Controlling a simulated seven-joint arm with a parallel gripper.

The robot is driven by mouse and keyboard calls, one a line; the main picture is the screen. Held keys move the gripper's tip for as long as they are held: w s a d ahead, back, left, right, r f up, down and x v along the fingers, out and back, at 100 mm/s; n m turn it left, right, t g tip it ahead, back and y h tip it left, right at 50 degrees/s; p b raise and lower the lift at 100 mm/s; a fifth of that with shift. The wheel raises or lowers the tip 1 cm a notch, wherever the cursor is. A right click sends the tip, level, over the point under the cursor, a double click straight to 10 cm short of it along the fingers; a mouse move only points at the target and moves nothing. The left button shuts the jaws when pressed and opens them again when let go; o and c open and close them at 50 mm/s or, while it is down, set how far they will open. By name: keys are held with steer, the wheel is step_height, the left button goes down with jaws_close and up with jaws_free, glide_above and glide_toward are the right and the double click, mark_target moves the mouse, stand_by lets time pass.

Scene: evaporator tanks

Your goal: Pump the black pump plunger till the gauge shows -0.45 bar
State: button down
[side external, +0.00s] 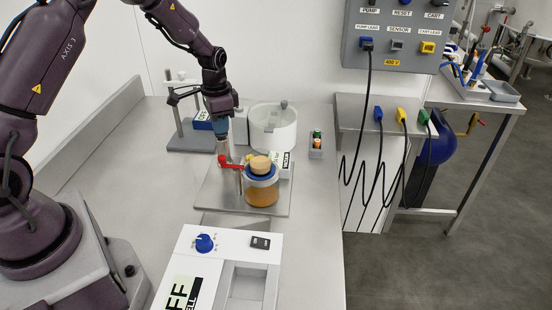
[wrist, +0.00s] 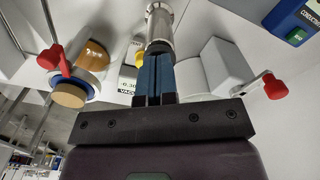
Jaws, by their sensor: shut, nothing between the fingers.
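My gripper (side external: 219,133) is shut with nothing between its blue fingers. It points down over the metal pump cylinder (side external: 225,151). In the wrist view the closed fingertips (wrist: 156,58) are at the dark pump plunger top (wrist: 158,46), at the near end of the silver cylinder (wrist: 161,22). They look in contact or very close; I cannot tell which. The gauge (wrist: 127,80) is a white box marked VACU…, partly hidden by the fingers. Its digits look like 0.3 something, but the full reading is not clear. In the side view the white gauge box (side external: 286,160) is too small to read.
A jar of amber liquid (side external: 262,190) with a tan stopper stands close to the pump, beside a red lever (side external: 231,164). A white instrument (side external: 215,262) with a blue knob is in front.

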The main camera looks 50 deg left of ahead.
steer(key=shift+r, duration=2.9)
steer(key=shift+f, duration=0.1)
steer(key=shift+f, duration=2.85)
steer(key=shift+r, duration=2.95)
step_height(320, 180, up, 5)
